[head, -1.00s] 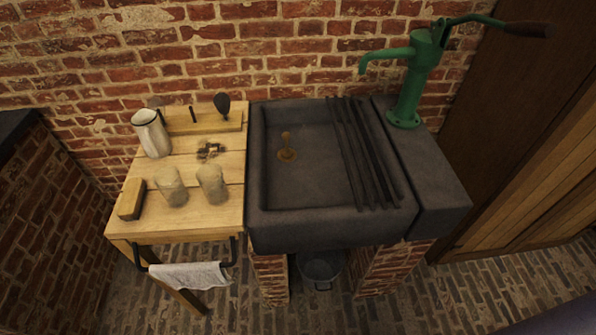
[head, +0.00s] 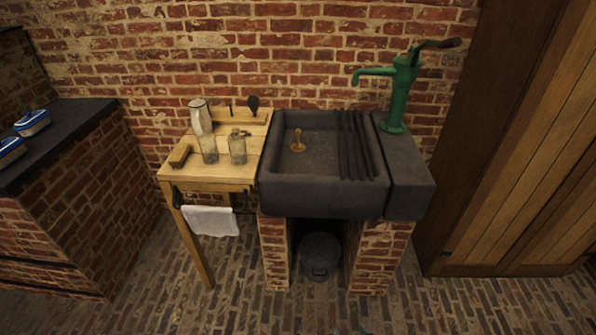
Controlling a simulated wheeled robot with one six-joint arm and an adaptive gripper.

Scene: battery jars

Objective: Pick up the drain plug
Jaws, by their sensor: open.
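The drain plug (head: 298,141) looks like a small brass piece with an upright stem, standing on the floor of the dark stone sink (head: 322,197), left of its middle. I cannot tell how deep it sits in the drain. My gripper is outside the view.
Dark bars (head: 356,146) lie across the sink's right part. A green hand pump (head: 399,97) stands on the right ledge. The wooden table (head: 222,175) at left holds two glass jars (head: 237,150), a pitcher (head: 200,116) and a brush (head: 180,155). A bucket (head: 319,256) stands below.

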